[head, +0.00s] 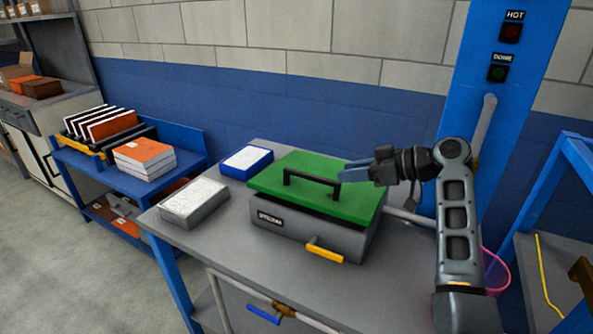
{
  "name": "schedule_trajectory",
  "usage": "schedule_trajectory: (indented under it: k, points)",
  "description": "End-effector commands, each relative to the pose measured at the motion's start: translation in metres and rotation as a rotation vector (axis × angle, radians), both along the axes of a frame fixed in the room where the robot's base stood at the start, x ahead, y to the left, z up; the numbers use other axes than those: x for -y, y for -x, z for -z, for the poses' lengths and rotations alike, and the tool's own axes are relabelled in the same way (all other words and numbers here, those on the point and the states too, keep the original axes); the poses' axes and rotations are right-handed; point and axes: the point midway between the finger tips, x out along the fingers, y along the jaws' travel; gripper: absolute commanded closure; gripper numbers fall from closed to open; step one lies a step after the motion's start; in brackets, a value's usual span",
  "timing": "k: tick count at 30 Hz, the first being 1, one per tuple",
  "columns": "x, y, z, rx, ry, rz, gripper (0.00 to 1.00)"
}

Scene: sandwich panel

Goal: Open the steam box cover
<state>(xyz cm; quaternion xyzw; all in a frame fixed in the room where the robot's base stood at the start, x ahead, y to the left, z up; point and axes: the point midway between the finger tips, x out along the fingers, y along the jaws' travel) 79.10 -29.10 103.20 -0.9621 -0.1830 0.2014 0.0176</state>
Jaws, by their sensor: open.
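The steam box (305,236) is a grey box with a label on its front, standing on the grey table. Its green cover (277,175) lies on top, with a dark gap showing under its front edge. A black bar handle (312,179) stands on the cover. A yellow-orange lever (325,254) sticks out from the box's front. My gripper (346,177) is open at the cover's right side, its blue-grey fingers pointing left toward the right end of the handle. Whether the fingers touch the handle or cover, I cannot tell.
A grey block with a pale top (194,203) and a blue tray with white content (247,161) stand left of the box. A blue cart (184,160) holds books. A blue post (474,95) with HOT and DONE lights rises behind my arm. The table's front left is clear.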

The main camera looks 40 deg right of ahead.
Motion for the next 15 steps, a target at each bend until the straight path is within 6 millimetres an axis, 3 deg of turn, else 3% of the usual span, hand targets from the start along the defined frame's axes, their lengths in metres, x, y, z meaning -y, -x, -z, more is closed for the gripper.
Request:
schedule_trajectory:
  k: [5,15]
  points:
    - [-0.002,-0.006,0.008,0.001,0.002,0.006,0.6]
    - [-0.019,-0.05,0.027,0.001,0.002,0.006,0.6]
